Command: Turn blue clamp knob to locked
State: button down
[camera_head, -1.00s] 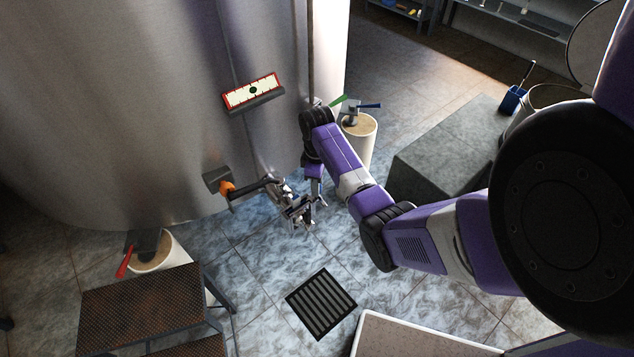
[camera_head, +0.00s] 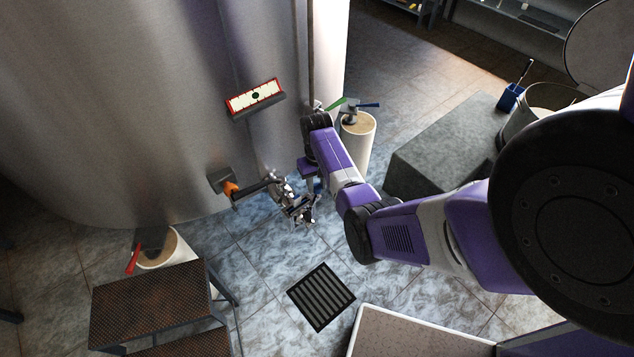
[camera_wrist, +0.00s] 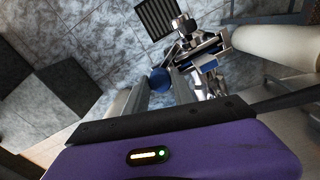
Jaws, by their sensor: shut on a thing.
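The blue clamp knob (camera_wrist: 159,80) is a round blue ball between my fingertips in the wrist view. My gripper (camera_wrist: 161,77) is shut on it. The metal clamp (camera_wrist: 205,62) lies just beyond and to the right of the knob, with a blue band across it. In the head view the clamp (camera_head: 297,207) sits at the end of the outlet pipe, low on the tank. My gripper (camera_head: 313,184) reaches down beside its right side there. My arm hides part of the knob, and I cannot read its locked position.
The steel tank (camera_head: 150,90) fills the left, with an orange-collared outlet pipe (camera_head: 250,190). A floor drain (camera_head: 321,296) lies below the clamp. A mesh step (camera_head: 150,305) stands at lower left, a grey block (camera_head: 440,150) at right. Tiled floor around the drain is clear.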

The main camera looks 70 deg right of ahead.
aim_at(317, 185)
jog(key=m+p, duration=0.1)
jog(key=m, duration=0.4)
jog(key=shift+m, duration=0.3)
dwell(0.4)
jog(key=c, duration=1.1)
grip_release()
jog(key=shift+o, duration=0.2)
jog(key=shift+r, duration=3.95)
jog(key=shift+d, duration=0.1)
